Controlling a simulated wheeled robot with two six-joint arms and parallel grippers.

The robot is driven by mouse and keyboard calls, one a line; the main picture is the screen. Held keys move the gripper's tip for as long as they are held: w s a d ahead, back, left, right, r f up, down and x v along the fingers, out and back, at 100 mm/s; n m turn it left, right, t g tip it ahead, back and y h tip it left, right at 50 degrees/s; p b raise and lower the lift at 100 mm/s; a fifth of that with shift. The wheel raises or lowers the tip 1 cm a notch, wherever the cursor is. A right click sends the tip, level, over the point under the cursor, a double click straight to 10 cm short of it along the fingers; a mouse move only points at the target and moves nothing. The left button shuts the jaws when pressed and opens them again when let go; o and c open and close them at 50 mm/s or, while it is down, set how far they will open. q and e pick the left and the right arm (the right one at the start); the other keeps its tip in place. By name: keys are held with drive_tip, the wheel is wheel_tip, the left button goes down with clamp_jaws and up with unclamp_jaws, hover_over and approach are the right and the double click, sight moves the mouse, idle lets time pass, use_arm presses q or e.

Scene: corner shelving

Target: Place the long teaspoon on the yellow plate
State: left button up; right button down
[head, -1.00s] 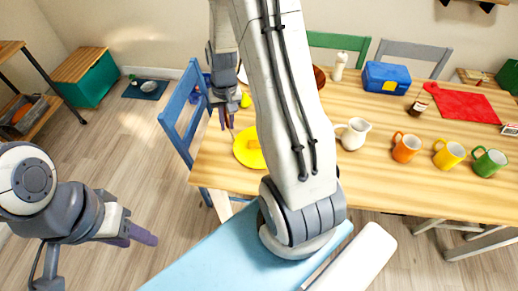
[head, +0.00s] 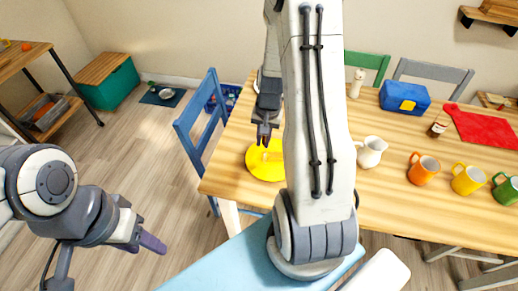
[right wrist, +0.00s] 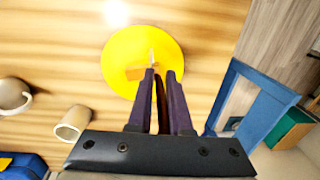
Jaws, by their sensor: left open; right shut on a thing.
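The yellow plate (head: 258,173) lies near the left end of the wooden table, with an orange-yellow piece (head: 272,156) on it. My right gripper (head: 264,138) is above the plate's far side, fingers pointing down. In the right wrist view its fingers (right wrist: 161,74) are nearly together over the plate (right wrist: 120,48). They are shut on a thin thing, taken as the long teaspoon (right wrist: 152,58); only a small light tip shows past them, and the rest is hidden. Whether it touches the plate I cannot tell. My left gripper (head: 145,240) is open and empty over the floor.
A white jug (head: 371,152) stands right of the plate, then orange (head: 423,170), yellow (head: 467,180) and green mugs. A blue lunch box (head: 404,97) and a red cloth (head: 485,125) lie farther back. A blue chair (head: 205,125) stands at the table's left end.

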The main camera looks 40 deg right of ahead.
drive_tip(key=shift+w+a+f, duration=0.1)
drive_tip(key=shift+a+f, duration=0.1)
drive_tip(key=shift+f, duration=0.6)
drive_tip(key=shift+w+a+f, duration=0.1)
drive_tip(key=shift+a+f, duration=0.15)
drive_tip(key=shift+f, duration=0.6)
drive_tip(key=shift+w+a+f, duration=0.1)
drive_tip(key=shift+a+f, duration=0.1)
drive_tip(key=shift+f, duration=0.6)
drive_tip(key=shift+f, duration=0.15)
drive_tip(key=c, duration=0.8)
unclamp_jaws()
drive_tip(key=shift+c, duration=0.2)
wheel_tip(320, 180, up, 12)
drive_tip(key=shift+s+d+r, duration=0.2)
drive_tip(key=shift+s+d, duration=0.1)
drive_tip(key=shift+s, duration=0.1)
